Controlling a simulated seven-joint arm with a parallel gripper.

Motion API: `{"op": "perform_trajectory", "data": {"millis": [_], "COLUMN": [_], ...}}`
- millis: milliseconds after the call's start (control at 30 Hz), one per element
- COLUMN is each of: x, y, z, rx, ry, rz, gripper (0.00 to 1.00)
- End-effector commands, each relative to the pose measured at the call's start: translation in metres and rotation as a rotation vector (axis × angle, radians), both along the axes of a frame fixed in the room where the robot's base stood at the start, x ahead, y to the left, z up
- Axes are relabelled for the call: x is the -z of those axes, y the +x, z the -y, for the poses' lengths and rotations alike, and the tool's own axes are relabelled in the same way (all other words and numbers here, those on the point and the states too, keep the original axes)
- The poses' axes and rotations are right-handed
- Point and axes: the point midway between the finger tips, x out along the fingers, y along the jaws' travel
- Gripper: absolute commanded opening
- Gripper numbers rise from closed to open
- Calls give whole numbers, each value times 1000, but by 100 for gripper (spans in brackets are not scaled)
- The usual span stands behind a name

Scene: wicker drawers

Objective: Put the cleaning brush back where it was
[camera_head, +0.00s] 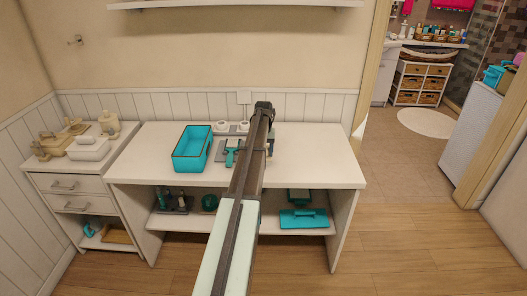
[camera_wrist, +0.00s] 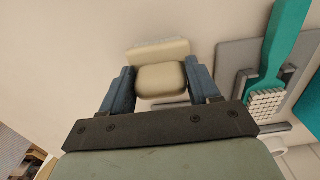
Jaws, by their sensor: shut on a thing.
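My gripper (camera_wrist: 158,66) is shut on a cream, rounded block (camera_wrist: 161,78) with a paler, rough edge at its far side. It looks like a brush, and it sits between the two blue-grey fingers. In the head view the arm reaches over the white table, and the arm mostly hides the gripper and the held block. A teal brush with white bristles (camera_wrist: 270,98) lies in a grey holder (camera_wrist: 232,62) to the right of the gripper in the wrist view. In the head view the teal brush (camera_head: 231,152) lies left of the arm.
A teal bin (camera_head: 191,163) stands left of the teal brush on the white table (camera_head: 318,160). The tabletop's right side is clear. Teal items, including a flat one (camera_head: 303,219), sit on the shelf below. A drawer cabinet (camera_head: 72,185) with soap-like items stands at left.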

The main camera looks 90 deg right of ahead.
Motion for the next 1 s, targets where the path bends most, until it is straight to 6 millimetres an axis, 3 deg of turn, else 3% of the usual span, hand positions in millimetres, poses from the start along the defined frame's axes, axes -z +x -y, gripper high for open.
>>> {"op": "perform_trajectory", "data": {"millis": [300,633,767,1000], "x": [1,-4,-19,-64], "y": [0,0,0,0], "z": [0,0,1,1], "rx": [0,0,0,0], "ry": [0,-1,-2,-1], "rz": [0,0,0,0], "gripper": [87,87,87,87]}}
